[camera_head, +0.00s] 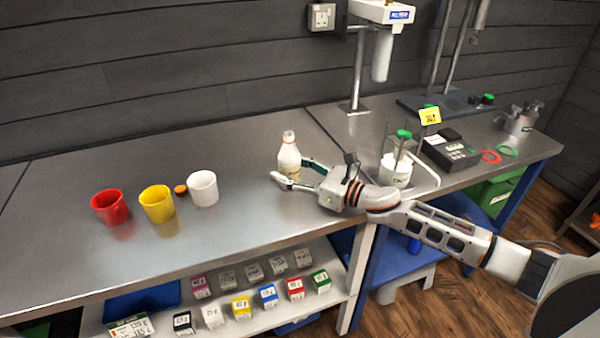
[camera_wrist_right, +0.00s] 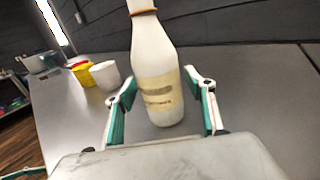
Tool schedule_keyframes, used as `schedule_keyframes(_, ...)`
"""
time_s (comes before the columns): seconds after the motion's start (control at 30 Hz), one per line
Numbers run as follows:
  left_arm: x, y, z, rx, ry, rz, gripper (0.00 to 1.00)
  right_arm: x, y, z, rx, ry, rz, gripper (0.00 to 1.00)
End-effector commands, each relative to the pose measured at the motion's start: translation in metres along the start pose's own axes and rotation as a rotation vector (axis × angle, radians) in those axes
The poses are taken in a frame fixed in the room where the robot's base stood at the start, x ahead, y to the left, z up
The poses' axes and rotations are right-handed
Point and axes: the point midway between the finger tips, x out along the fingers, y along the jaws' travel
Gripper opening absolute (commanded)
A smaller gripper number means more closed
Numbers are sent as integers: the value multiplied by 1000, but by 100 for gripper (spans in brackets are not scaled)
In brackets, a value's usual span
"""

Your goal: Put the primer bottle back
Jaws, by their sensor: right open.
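The primer bottle (camera_head: 289,158), white with a tan label and an orange ring at its neck, stands upright on the steel bench. In the right wrist view the bottle (camera_wrist_right: 155,60) stands between and slightly beyond the fingertips. My right gripper (camera_head: 291,173) is open, its fingers on either side of the lower bottle; a gap shows beside the right finger in the wrist view. My left gripper is not in view.
Red (camera_head: 110,207), yellow (camera_head: 157,203) and white (camera_head: 202,188) cups stand left of the bottle. A white beaker with a green-topped item (camera_head: 396,170) stands right, behind my arm. Several small boxes (camera_head: 268,295) sit on the shelf below. The bench behind the cups is clear.

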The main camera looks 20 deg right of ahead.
Motion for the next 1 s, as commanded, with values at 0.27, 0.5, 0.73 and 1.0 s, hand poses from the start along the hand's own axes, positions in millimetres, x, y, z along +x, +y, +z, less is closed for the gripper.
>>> schedule_keyframes(0.27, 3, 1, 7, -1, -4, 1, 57, -39, 0, -2, -1, 4, -1, 54)
schedule_keyframes(0.5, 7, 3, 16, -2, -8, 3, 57, -83, 0, -2, 2, 3, -1, 54)
schedule_keyframes(0.73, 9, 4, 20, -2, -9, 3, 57, -110, 0, 0, 1, 1, 0, 54)
schedule_keyframes(1.0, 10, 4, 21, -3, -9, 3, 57, -120, 0, 2, -2, 0, 0, 54)
